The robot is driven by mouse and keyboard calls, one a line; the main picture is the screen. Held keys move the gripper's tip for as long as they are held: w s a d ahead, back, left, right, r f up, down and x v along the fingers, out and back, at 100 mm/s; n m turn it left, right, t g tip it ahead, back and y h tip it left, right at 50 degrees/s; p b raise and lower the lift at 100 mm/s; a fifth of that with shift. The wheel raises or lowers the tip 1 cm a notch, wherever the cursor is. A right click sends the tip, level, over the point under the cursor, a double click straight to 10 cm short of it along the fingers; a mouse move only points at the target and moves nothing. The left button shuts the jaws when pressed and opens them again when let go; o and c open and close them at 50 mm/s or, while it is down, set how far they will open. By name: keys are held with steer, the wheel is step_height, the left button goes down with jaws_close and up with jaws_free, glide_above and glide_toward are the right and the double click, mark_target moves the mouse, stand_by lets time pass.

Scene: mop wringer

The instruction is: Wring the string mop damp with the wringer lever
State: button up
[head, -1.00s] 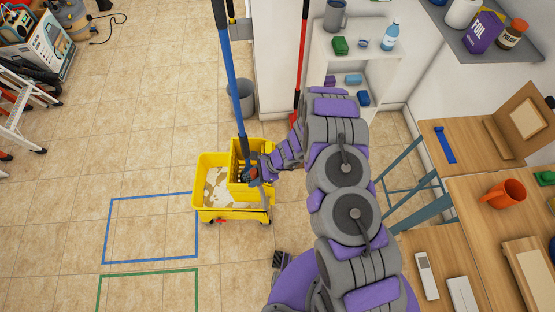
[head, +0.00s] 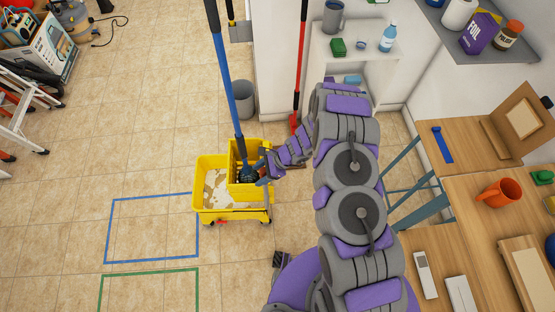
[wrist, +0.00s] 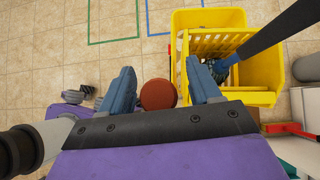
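The string mop's blue handle (head: 229,85) leans up out of the yellow wringer basket (head: 235,165). Its dark strings (head: 247,175) sit inside the basket, which also shows in the wrist view (wrist: 225,40). The basket is mounted on the yellow mop bucket (head: 205,208). My gripper (head: 263,171) is at the basket's right side in the head view. In the wrist view my gripper (wrist: 163,85) has its two blue fingers spread. A red-brown round end (wrist: 158,95), possibly the wringer lever's grip, shows between them with a gap at the right finger. The lever's shaft is not visible.
Dirty water (head: 216,190) shows in the bucket. A grey bin (head: 244,98) and a red-handled tool (head: 300,70) stand behind. Blue (head: 152,194) and green (head: 150,272) floor outlines lie left, on clear tiles. Wooden tables (head: 465,150) stand right.

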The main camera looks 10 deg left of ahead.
steer(key=shift+o, duration=0.3)
steer(key=shift+a+f, duration=0.2)
steer(key=shift+p+v, duration=0.8)
steer(key=shift+v, duration=1.1)
steer(key=shift+p+v, duration=1.15)
steer(key=shift+v, duration=1.1)
steer(key=shift+d+f, duration=0.1)
